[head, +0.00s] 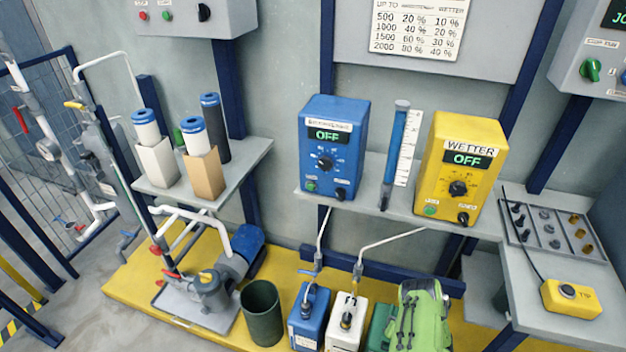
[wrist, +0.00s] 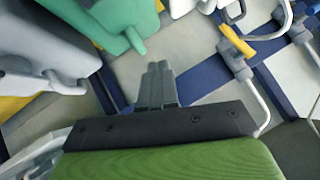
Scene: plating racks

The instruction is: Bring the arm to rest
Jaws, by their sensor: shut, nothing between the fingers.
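My gripper (wrist: 158,84) shows in the wrist view. Its two grey fingers lie together, shut and empty, in front of a dark crossbar. Behind the fingers are a pale wall and dark blue rails; the fingers appear clear of them. In the head view I cannot make out my gripper with certainty.
In the wrist view, a teal container (wrist: 105,18) and a grey-white container (wrist: 40,50) are upper left; a yellow-handled valve (wrist: 238,42) is upper right. The head view shows a blue control box (head: 333,150), a yellow WETTER box (head: 459,165) and a dark green bin (head: 261,314).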

